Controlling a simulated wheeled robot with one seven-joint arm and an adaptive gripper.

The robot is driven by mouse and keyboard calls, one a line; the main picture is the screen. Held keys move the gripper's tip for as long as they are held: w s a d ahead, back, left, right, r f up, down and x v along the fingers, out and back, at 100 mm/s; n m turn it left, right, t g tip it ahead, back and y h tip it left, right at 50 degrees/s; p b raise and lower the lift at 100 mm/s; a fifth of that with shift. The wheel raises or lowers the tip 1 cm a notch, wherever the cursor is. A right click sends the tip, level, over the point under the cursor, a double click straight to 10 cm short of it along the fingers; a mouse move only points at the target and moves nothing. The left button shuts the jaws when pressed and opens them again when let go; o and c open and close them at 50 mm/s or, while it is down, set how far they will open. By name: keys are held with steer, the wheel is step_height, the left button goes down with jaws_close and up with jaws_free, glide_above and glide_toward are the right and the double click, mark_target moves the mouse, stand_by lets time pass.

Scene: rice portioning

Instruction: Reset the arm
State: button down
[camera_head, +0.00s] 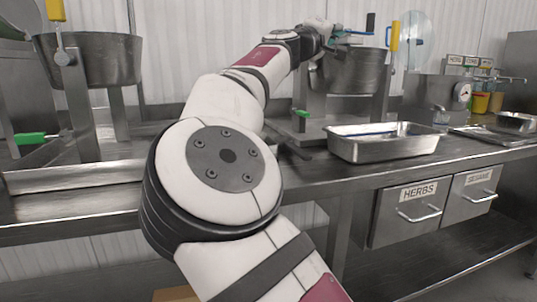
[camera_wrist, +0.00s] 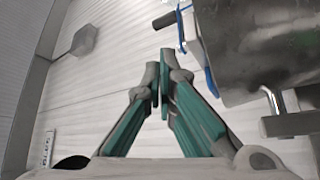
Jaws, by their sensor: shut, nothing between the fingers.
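My arm (camera_head: 228,100) stretches from the bottom middle up and away in the head view. Its far end is beside the right-hand steel pot (camera_head: 352,72), near the pot's rim. My gripper (camera_wrist: 159,75) shows in the wrist view with its two green-sided fingers closed together and nothing between them. Past the fingertips is a white ribbed wall (camera_wrist: 100,75). A steel vessel (camera_wrist: 262,45) is to the right of the fingers, apart from them. In the head view the fingers are small and hard to make out.
A second steel pot (camera_head: 96,60) stands on a frame at left. A steel tray (camera_head: 382,147) sits on the counter right of my arm, with a scale (camera_head: 437,97) behind it. Drawers (camera_head: 412,212) hang below the counter. Bare counter (camera_head: 335,172) shows before the tray.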

steer(key=s+d+f+m+g+y, duration=0.1)
steer(key=s+d+f+m+g, duration=0.35)
steer(key=d+f, duration=0.6)
steer(key=s+d+f+m+g+y, duration=0.1)
steer(key=s+d+f+m+g, duration=0.35)
steer(key=d, duration=0.95)
steer(key=s+f+g+y, duration=0.4)
steer(key=s+f+y, duration=0.2)
steer(key=s+f, duration=1)
steer(key=s+a+f+n+g+y, duration=0.1)
steer(key=s+a+f+y, duration=0.15)
steer(key=s+a, duration=0.75)
steer(key=s+a+f+n+g+y, duration=0.1)
steer(key=s+a+f+n, duration=0.3)
steer(key=s, duration=0.9)
steer(key=s+a+f+m+g+y, duration=0.1)
steer(key=s+a+f+y, duration=0.1)
steer(key=s+a, duration=0.85)
step_height(320, 180, up, 33)
steer(key=d+t+p, duration=0.2)
steer(key=t+p, duration=0.2)
steer(key=p, duration=2.7)
steer(key=shift+s+d, duration=0.15)
steer(key=shift+s, duration=0.25)
